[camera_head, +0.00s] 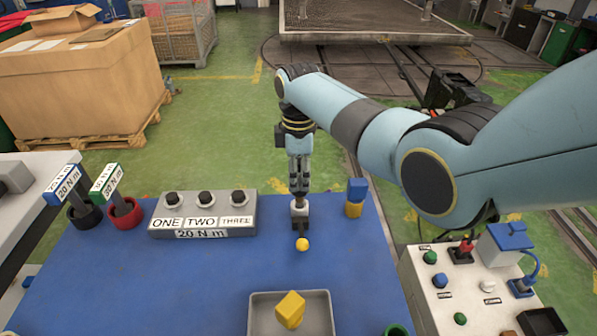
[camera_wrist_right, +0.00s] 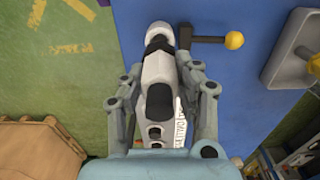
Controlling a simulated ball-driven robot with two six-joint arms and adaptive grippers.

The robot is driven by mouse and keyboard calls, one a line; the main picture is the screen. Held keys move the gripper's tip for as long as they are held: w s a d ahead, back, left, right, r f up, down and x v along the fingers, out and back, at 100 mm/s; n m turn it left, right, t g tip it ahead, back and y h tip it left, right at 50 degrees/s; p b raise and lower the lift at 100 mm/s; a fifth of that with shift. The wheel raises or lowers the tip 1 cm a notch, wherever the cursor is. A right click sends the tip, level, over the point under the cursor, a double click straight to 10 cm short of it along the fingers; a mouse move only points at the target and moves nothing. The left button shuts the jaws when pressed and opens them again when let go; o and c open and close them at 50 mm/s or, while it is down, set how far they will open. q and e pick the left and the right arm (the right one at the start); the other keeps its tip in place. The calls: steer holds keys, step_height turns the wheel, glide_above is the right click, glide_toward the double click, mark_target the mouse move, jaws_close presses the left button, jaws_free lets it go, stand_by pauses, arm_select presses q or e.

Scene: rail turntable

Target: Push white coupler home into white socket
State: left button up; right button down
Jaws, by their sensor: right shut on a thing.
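In the right wrist view the fingers (camera_wrist_right: 160,72) stand on both sides of a pale grey-white piece (camera_wrist_right: 159,68) with dark parts and a rounded white end. The gripper is shut on this piece; I cannot tell for sure that it is the white coupler. A small white round fitting (camera_head: 488,286), possibly the white socket, is on the right-hand panel, apart from the gripper. My left gripper is not in view.
A box with black knobs (camera_head: 203,216) stands left of the gripper. A blue-and-yellow block (camera_head: 355,198) stands right. A grey tray (camera_head: 322,298) holds a yellow block (camera_head: 290,309). The table's left front is clear.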

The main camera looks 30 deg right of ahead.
mark_target(299, 189)
steer(key=shift+p, duration=0.8)
stand_by(1.4)
steer(key=shift+f+b, duration=1.7)
steer(key=shift+f, duration=0.5)
steer(key=c, duration=0.9)
jaws_free()
step_height(299, 189, up, 12)
